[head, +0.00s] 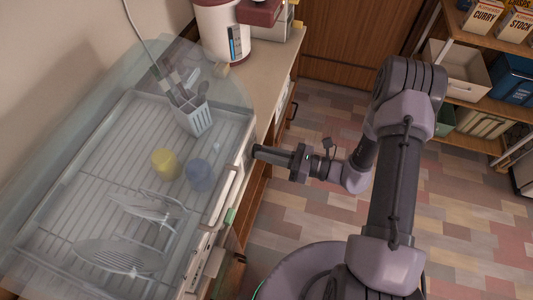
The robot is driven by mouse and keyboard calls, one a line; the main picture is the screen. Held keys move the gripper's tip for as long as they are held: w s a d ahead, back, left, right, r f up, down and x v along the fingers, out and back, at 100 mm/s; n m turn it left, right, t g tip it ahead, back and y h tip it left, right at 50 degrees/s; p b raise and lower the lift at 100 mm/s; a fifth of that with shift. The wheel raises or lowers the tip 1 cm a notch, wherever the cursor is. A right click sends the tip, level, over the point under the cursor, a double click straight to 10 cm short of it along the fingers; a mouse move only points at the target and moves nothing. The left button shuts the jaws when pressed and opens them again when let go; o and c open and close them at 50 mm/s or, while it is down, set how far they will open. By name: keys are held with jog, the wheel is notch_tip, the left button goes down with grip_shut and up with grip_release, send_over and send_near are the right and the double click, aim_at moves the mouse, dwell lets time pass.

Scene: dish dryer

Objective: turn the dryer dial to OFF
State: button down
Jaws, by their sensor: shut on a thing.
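The dish dryer (112,128) stands on the counter at the left, under a clear domed cover. Its front control panel (247,158) faces right, toward my arm. My gripper (256,151) reaches in from the right, and its tips are against this panel, shut on the dial. The dial itself is hidden by the gripper in the head view, so which setting it points at cannot be seen.
Inside the dryer are a yellow cup (164,164), a blue cup (199,175), a utensil holder (195,118) and several plates (125,257). A white and red appliance (217,30) stands behind on the counter. Shelves (470,95) stand at the right. The tiled floor (310,115) between is clear.

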jog(key=shift+n+b, duration=0.35)
jog(key=shift+n, duration=1.25)
jog(key=c, duration=1.4)
grip_release()
jog(key=shift+c, duration=0.2)
jog(key=shift+d, duration=0.1)
jog(key=p+v, duration=0.3)
jog(key=v, duration=1.4)
jog(key=shift+d+p, duration=0.15)
jog(key=shift+p, duration=0.2)
